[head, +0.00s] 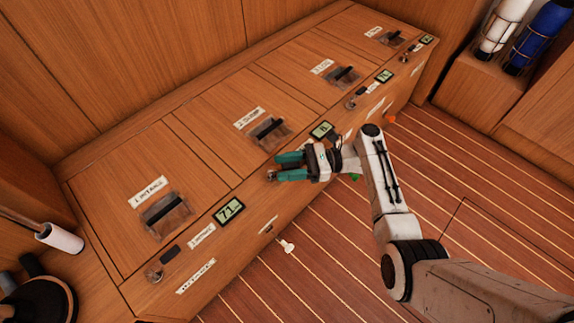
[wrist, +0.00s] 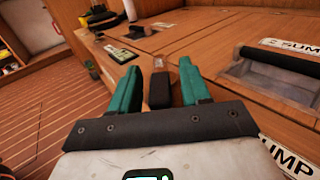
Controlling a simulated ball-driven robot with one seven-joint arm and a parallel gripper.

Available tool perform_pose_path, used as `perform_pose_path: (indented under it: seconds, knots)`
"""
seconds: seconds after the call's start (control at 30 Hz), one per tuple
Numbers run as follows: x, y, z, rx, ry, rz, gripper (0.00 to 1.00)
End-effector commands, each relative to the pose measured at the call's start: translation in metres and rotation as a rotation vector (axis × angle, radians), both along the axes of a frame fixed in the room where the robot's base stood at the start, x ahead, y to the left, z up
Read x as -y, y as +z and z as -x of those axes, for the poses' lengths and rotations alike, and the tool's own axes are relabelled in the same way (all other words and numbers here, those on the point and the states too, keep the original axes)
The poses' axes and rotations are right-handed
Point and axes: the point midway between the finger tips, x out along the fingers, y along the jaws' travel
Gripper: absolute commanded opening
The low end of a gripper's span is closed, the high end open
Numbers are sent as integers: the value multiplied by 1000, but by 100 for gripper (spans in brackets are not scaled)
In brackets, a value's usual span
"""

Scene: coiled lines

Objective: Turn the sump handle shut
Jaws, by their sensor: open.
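The sump handle is a small lever. In the wrist view its black grip (wrist: 159,92) lies between my teal fingers, with a gap on both sides, and a metal piece (wrist: 187,63) shows just beyond. In the head view my gripper (head: 277,167) is open at the bench's front edge and hides most of the lever; a bit of metal (head: 271,176) shows at the fingertips. The sump label (head: 249,118) sits above a recessed dark pull (head: 268,131).
Similar levers, labels and recessed pulls line the bench: the intake lever (head: 155,272) at left, others (head: 355,97) at right. A display (head: 229,210) stands left of my gripper. White and blue cylinders (head: 537,38) stand at upper right. The striped floor (head: 330,265) is mostly clear.

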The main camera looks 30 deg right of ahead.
Motion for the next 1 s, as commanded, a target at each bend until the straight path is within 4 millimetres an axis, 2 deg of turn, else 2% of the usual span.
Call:
perform_pose_path:
  seconds: [0.17,0.4,0.6,0.77,1.0]
  knots:
    - [17,2,4,0,-3,0,47]
    - [62,2,19,-1,-5,0,47]
    - [90,0,29,0,-3,0,47]
    - [101,0,33,0,-1,0,47]
    - [102,0,34,-1,0,0,47]
